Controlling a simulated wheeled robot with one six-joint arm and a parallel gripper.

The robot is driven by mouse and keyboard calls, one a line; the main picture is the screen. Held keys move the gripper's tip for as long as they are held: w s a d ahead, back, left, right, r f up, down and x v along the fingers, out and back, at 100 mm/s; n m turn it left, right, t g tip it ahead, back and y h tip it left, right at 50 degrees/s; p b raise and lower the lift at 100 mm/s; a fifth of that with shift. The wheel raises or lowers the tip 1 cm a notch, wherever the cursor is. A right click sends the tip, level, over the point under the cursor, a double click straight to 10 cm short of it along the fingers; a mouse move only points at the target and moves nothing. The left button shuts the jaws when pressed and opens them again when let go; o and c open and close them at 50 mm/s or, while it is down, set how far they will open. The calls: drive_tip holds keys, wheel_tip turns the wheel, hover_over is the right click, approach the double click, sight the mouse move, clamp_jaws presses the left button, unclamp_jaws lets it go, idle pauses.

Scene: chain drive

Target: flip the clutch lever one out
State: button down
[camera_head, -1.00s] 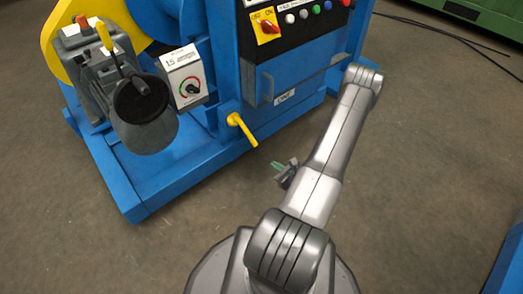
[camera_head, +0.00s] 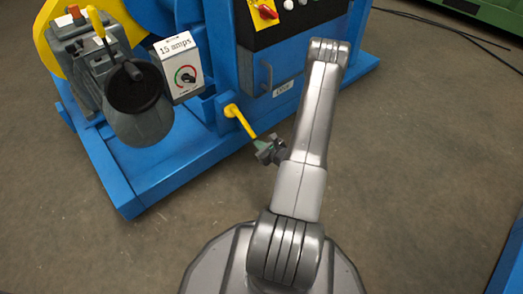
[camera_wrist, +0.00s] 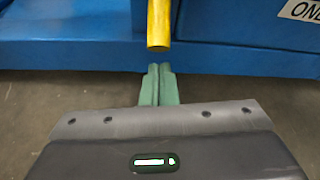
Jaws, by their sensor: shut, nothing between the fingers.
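A yellow lever (camera_head: 239,119) sticks out from the front of the blue machine and slants down to the right, beside a white label (camera_head: 283,88). In the wrist view the lever (camera_wrist: 159,22) hangs down at the top centre, its blunt end just beyond the fingertips. My gripper (camera_head: 263,144) is near the lever's lower end in the head view. In the wrist view its green fingers (camera_wrist: 158,70) are shut together and empty, in line with the lever. I see a small gap to the lever there; contact cannot be told.
A grey motor (camera_head: 138,110) with another yellow handle (camera_head: 96,22) stands at the left. Beside it is a white dial box (camera_head: 182,68) reading 15 amps. The blue base (camera_head: 150,185) juts out below. Open floor (camera_head: 420,150) lies to the right.

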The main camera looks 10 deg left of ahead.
drive_tip(key=shift+r, duration=0.3)
drive_tip(key=r+p, duration=0.1)
drive_tip(key=r+g+h+p, duration=0.1)
drive_tip(key=r+h+p, duration=0.1)
drive_tip(key=r+p, duration=0.1)
drive_tip(key=shift+s+d+r+g, duration=0.1)
drive_tip(key=shift+s+d+g, duration=0.2)
drive_tip(key=shift+s+d, duration=0.05)
idle(0.4)
wheel_tip(320, 180, down, 5)
drive_tip(key=d+b, duration=0.1)
drive_tip(key=b, duration=0.3)
drive_tip(key=p+v, duration=0.4)
drive_tip(key=v, duration=0.7)
drive_tip(key=shift+w+a+r, duration=0.15)
drive_tip(key=shift+r, duration=0.05)
